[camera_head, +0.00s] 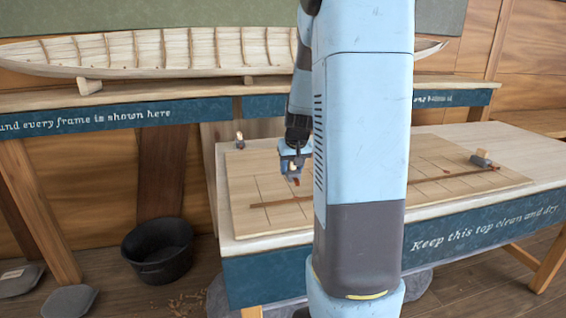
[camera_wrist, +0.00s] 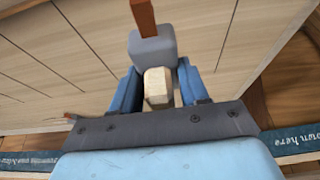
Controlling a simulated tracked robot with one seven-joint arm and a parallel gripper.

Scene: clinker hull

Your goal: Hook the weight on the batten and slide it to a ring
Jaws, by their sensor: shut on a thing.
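My gripper (camera_wrist: 158,88) is shut on the weight (camera_wrist: 153,47), with the blue fingers on either side of its cream block. The weight has a grey body and a red-brown hook (camera_wrist: 143,16) that points away from the gripper. In the head view, my gripper (camera_head: 293,160) is over the left part of the pale board, with the hook below it. The thin brown batten (camera_head: 275,202) lies along the board, and my column hides its middle. I cannot tell whether the hook touches the batten. No ring can be made out.
The lined board (camera_head: 240,180) lies on a table (camera_head: 262,246) with a blue lettered front. A grey weight (camera_head: 480,159) stands at the batten's right end, and a small object (camera_head: 239,140) at the board's back left corner. A black bucket (camera_head: 158,250) stands on the floor.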

